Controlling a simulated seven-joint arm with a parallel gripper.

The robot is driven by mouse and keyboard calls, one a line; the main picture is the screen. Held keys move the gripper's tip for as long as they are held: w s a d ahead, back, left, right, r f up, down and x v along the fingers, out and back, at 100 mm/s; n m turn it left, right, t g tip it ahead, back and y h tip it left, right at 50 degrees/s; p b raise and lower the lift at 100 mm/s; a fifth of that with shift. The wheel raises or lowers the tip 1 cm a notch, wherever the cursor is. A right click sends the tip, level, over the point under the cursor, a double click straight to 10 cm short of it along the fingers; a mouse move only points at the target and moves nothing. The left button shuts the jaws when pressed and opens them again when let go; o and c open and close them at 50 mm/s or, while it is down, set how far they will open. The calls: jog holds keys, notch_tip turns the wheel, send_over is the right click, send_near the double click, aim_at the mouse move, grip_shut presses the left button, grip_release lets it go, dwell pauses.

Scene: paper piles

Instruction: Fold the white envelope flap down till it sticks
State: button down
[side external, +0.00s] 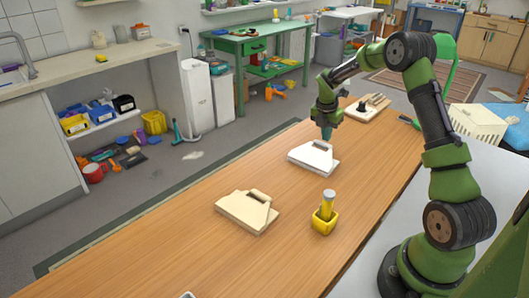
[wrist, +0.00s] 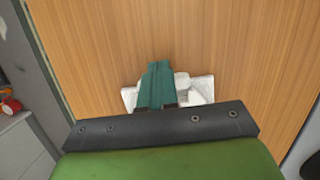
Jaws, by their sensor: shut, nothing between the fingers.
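The white envelope (side external: 314,158) lies on the wooden table under my gripper in the side view. Its flap looks raised or sloped over the body, but its exact angle is too small to tell. My gripper (side external: 326,134) is shut and empty, with its fingertips at the far upper edge of the envelope. I cannot tell whether they touch the flap. In the wrist view, the green fingers (wrist: 158,82) are together over the white envelope (wrist: 201,88), hiding its middle. White parts show on both sides of the fingers.
A cream envelope-like piece (side external: 246,211) lies nearer on the table (side external: 150,245). A yellow holder (side external: 325,220) with an upright stick stands to the right. Another pale piece with a dark item (side external: 367,107) lies behind my gripper.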

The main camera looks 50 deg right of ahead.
jog(key=d+r, duration=0.4)
jog(key=r, duration=0.6)
notch_tip(320, 180, up, 4)
jog(key=m, duration=2.4)
send_over(316, 149)
jog(key=d+f+m, duration=0.1)
jog(key=f+m, duration=0.3)
jog(key=d+f+m, duration=0.1)
jog(key=f+m, duration=0.3)
jog(key=f, duration=0.1)
jog(key=d+f+m, duration=0.1)
jog(key=f+m, duration=0.3)
jog(key=f, duration=0.1)
jog(key=shift+s+d, duration=0.1)
jog(key=shift+s, duration=0.1)
